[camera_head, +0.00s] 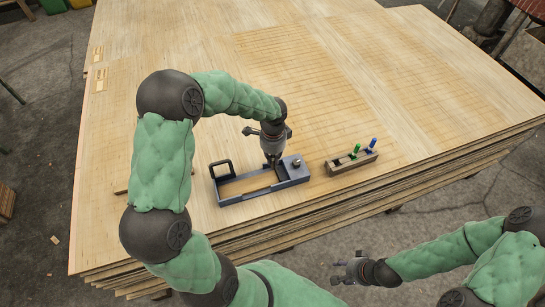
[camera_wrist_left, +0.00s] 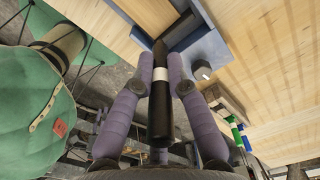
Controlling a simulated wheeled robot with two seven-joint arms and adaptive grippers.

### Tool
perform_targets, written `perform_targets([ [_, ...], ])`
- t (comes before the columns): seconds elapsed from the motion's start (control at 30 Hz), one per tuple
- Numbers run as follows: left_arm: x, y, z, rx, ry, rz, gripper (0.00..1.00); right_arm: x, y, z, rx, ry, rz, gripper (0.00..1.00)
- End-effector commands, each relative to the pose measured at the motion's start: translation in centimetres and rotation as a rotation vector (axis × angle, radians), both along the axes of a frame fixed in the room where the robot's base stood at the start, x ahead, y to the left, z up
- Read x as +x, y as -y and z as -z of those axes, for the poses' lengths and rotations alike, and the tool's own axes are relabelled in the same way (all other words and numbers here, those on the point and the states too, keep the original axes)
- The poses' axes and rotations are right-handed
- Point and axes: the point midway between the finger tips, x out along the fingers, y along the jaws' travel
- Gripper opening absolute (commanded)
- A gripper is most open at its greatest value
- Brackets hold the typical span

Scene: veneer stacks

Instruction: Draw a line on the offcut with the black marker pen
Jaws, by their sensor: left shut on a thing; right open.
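My left gripper (camera_head: 272,158) is shut on the black marker pen (camera_wrist_left: 160,115), a dark barrel with a white band, seen best in the left wrist view. Its dark end points away from the fingers, over the blue-grey frame (camera_head: 296,175) on the table. Pale wood (camera_head: 243,186) shows inside this frame and seems to be the offcut; it also shows in the wrist view (camera_wrist_left: 150,10). Whether the pen touches it, and whether any line is on it, I cannot tell. My right gripper (camera_head: 346,269) is open and empty, off the table's front edge.
A wooden rack (camera_head: 340,167) with a green pen (camera_head: 354,150) and a blue pen (camera_head: 372,145) stands right of the frame. The stacked veneer table (camera_head: 300,100) is clear behind.

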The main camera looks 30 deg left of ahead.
Motion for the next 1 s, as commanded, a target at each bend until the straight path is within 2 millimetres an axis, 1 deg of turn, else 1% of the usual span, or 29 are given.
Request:
perform_targets([
  [0.27, 0.0, 0.0, 0.6, 0.000, 0.000, 0.000, 0.00, 0.0, 0.0, 0.5, 0.000, 0.001, 0.000, 0.47],
  [0.47, 0.0, 0.0, 1.9, 0.000, 0.000, 0.000, 0.00, 0.0, 0.0, 1.7, 0.000, 0.001, 0.000, 0.47],
  [0.8, 0.0, 0.0, 4.8, -0.001, 0.001, 0.000, 0.00, 0.0, 0.0, 4.1, 0.000, 0.000, 0.000, 0.47],
  [1.0, 0.0, 0.0, 5.8, -0.001, 0.001, 0.000, 0.00, 0.0, 0.0, 4.9, 0.000, 0.000, 0.000, 0.47],
])
